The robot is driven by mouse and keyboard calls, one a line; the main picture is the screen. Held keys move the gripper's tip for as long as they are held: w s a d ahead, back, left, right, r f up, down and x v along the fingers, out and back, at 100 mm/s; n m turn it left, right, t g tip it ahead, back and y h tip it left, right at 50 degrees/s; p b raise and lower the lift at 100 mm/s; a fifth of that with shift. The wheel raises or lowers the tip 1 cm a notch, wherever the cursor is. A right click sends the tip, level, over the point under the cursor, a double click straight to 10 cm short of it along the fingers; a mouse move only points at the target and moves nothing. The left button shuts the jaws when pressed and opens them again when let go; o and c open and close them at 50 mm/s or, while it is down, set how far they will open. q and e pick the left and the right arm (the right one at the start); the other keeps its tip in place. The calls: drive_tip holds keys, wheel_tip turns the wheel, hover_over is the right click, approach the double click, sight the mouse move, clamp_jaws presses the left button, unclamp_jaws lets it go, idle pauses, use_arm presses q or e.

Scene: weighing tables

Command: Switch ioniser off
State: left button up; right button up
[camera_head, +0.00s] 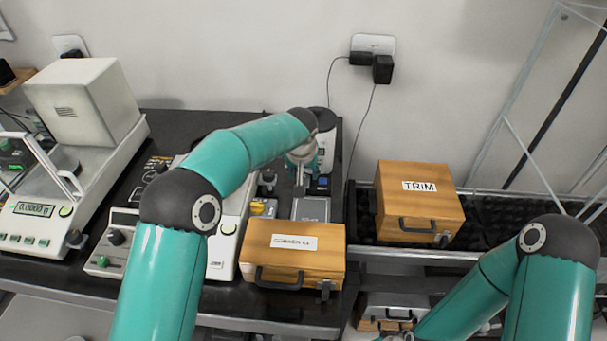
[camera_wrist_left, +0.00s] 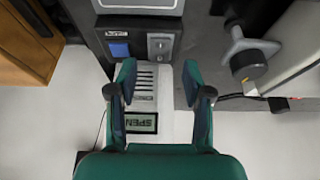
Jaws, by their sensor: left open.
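Slots and a framed label (camera_wrist_left: 141,122) show on the pale surface below. My left gripper (camera_head: 301,182) is just in front of the unit. In the left wrist view, its fingers (camera_wrist_left: 160,85) are apart with nothing between them, below the panel. The switch's position is too small to tell. My right gripper is out of view.
A wooden case (camera_head: 293,262) stands at the table's front, and a TRIM case (camera_head: 420,205) stands to the right. A balance (camera_head: 38,222) and a bench instrument (camera_head: 112,247) are at left. Wall plugs (camera_head: 382,70) with cables hang behind.

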sight(304, 179)
use_arm(q)
drive_tip(key=shift+x, duration=1.85)
drive_tip(key=shift+r, duration=0.1)
clamp_jaws()
